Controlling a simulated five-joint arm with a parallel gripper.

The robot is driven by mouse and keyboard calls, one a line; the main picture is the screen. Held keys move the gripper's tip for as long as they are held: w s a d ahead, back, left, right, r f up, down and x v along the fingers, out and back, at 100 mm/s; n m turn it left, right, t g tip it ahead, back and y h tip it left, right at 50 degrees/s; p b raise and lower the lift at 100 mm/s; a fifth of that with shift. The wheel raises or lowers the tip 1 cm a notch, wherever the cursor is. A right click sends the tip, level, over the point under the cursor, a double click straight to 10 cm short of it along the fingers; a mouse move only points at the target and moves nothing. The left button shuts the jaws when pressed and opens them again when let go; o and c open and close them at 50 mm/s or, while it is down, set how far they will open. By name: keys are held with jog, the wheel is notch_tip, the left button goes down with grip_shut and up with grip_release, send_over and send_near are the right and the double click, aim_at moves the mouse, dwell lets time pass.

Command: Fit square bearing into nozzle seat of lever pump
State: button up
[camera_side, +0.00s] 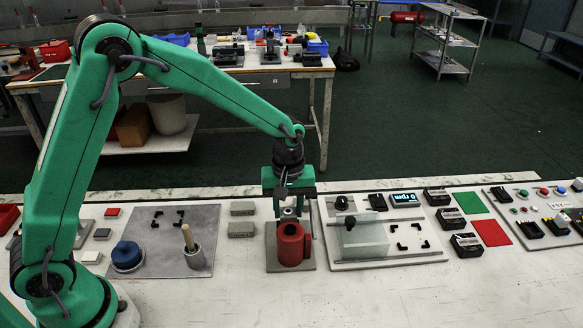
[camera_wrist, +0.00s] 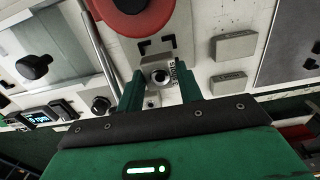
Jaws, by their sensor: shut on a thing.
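My gripper (camera_side: 291,205) points down just behind the red lever pump (camera_side: 291,246). It is shut on the square bearing, a small pale metal block with a round dark hole, seen between the fingers in the wrist view (camera_wrist: 160,77). The side view shows only a little grey at the fingertips. The pump is a red cylinder on a grey plate (camera_side: 277,267); its red rim shows at the top of the wrist view (camera_wrist: 138,18). A thin metal rod stands beside it. I cannot make out the nozzle seat, nor the gap between bearing and plate.
Two grey blocks (camera_side: 241,208) (camera_side: 240,230) lie left of the pump. A grey mat (camera_side: 160,222) with a blue round part (camera_side: 127,256) and an upright wooden peg (camera_side: 188,238) is farther left. A fixture board (camera_side: 390,262) with a glassy block (camera_side: 362,240) stands close on the right.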

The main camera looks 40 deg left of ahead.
aim_at(288, 212)
jog(key=shift+f, duration=1.85)
jog(key=shift+f, duration=0.15)
jog(key=o, duration=0.9)
jog(key=shift+c, duration=0.2)
notch_tip(288, 212, up, 12)
jog(key=shift+r, duration=0.1)
